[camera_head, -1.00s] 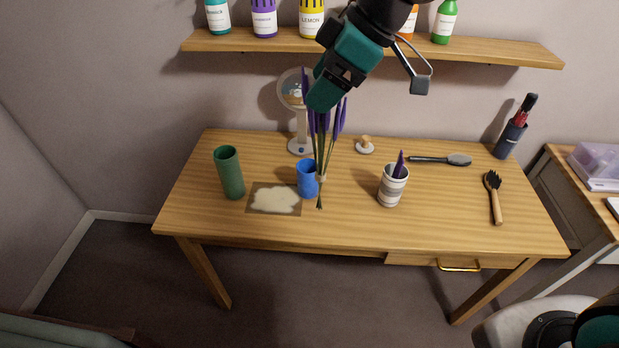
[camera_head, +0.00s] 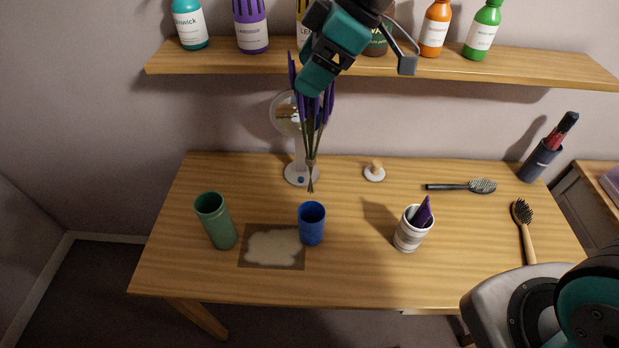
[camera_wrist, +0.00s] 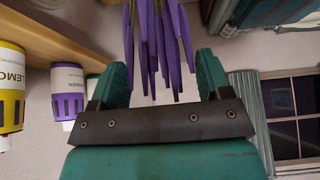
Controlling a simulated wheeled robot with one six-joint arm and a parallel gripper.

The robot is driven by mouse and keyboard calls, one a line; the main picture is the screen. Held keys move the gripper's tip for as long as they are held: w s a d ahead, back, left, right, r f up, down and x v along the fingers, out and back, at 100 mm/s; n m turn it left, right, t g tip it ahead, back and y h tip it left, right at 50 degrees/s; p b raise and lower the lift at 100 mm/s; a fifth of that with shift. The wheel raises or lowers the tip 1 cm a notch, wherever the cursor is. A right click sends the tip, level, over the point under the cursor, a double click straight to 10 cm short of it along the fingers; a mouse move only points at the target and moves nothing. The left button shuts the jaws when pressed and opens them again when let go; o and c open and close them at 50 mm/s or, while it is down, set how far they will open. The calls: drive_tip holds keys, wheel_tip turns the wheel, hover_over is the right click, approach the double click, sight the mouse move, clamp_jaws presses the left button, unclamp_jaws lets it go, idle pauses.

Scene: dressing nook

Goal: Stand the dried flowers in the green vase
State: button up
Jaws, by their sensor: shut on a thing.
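The dried flowers (camera_head: 311,140) are a bunch with purple heads and thin green stems. My gripper (camera_head: 312,82) is shut on them near the heads, stems hanging down above the table's back part. In the wrist view the purple heads (camera_wrist: 158,50) show between the two green fingers of my gripper (camera_wrist: 163,78). The green vase (camera_head: 216,222) stands upright at the left of the table, its open top facing up. The flowers are apart from it, to its right and higher. The vase is not in the wrist view.
A blue cup (camera_head: 311,224) and a stained mat (camera_head: 246,260) are right of the vase. A striped cup (camera_head: 409,238), round mirror (camera_head: 283,116), wooden-knobbed item (camera_head: 374,172) and brushes (camera_head: 481,186) share the table (camera_head: 350,275). A bottle shelf (camera_head: 230,62) runs above.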

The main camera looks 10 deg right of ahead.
sight(311, 140)
wheel_tip(311, 140, down, 18)
drive_tip(key=p, duration=0.3)
drive_tip(key=shift+f, duration=0.15)
drive_tip(key=shift+f, duration=0.2)
drive_tip(key=o, duration=1.1)
drive_tip(key=shift+o, duration=0.2)
drive_tip(key=shift+r, duration=0.1)
